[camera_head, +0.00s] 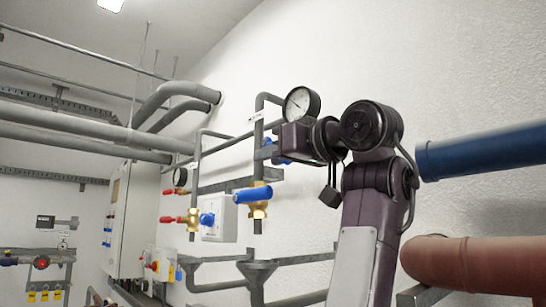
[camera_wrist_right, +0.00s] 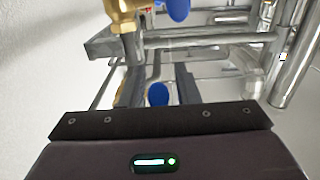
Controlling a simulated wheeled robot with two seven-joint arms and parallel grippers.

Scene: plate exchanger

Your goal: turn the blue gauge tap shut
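The blue gauge tap (camera_head: 284,160) sits on the pipework below the round white-faced gauge (camera_head: 301,103). In the right wrist view, a blue rounded handle (camera_wrist_right: 158,94), which looks like this tap, lies between the two dark fingers of my right gripper (camera_wrist_right: 160,81). The fingers are apart, one on each side, with gaps visible. I cannot tell whether either finger touches it. My left gripper is not in view.
A brass valve with a blue lever (camera_head: 253,194) is close below my right gripper; brass and blue also show in the wrist view (camera_wrist_right: 126,16). Red-handled valves (camera_head: 178,219) and a white box (camera_head: 222,216) are left.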

